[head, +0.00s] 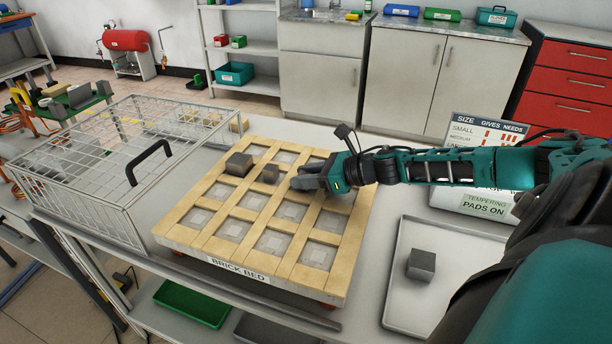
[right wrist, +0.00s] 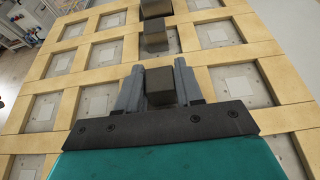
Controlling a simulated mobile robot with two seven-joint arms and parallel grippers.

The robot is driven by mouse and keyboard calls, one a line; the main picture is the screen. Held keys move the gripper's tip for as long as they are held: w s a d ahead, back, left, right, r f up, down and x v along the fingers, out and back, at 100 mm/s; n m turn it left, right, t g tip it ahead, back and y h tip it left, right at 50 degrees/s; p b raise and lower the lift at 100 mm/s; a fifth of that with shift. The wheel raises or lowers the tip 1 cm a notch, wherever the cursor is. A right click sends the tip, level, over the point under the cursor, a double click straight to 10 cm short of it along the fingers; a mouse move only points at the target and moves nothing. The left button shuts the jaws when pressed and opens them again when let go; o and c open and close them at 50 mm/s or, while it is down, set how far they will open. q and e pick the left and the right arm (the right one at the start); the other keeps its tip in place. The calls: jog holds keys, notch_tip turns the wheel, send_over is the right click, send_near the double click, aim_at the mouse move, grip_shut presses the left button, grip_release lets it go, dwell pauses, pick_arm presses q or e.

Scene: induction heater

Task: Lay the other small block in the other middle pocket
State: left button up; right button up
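The wooden-slatted brick bed (head: 290,268) has a grid of pockets with pale square pads. A larger dark block (head: 239,164) sits at its left side. A small dark block (head: 270,174) stands in the same row, in a middle pocket; it also shows in the right wrist view (right wrist: 155,42). My right gripper (head: 300,183) is low over the other middle pocket of that row. Its fingers (right wrist: 160,84) are closed against both sides of a small dark block (right wrist: 160,87), which is hidden in the head view. Whether this block touches the pocket floor is unclear. My left gripper is out of view.
A wire mesh cover (head: 105,163) with a black handle stands left of the bed. A grey tray (head: 405,308) at the right holds another dark block (head: 421,265). A size chart (head: 477,133) stands behind it, beneath my right arm. The front pockets are empty.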

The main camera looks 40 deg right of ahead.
jog(key=o, duration=0.4)
jog(key=shift+o, duration=0.2)
jog(key=shift+r, duration=0.15)
jog(key=shift+v, duration=1.3)
jog(key=shift+p+v, duration=0.8)
jog(key=shift+v, duration=0.2)
jog(key=shift+p+v, duration=1)
jog(key=shift+v, duration=0.15)
jog(key=shift+p+v, duration=0.45)
jog(key=shift+v, duration=0.9)
jog(key=shift+s+d+r, duration=0.15)
jog(key=shift+s+d, duration=0.05)
jog(key=shift+s, duration=0.2)
jog(key=shift+s+d+r, duration=0.35)
jog(key=shift+s, duration=0.15)
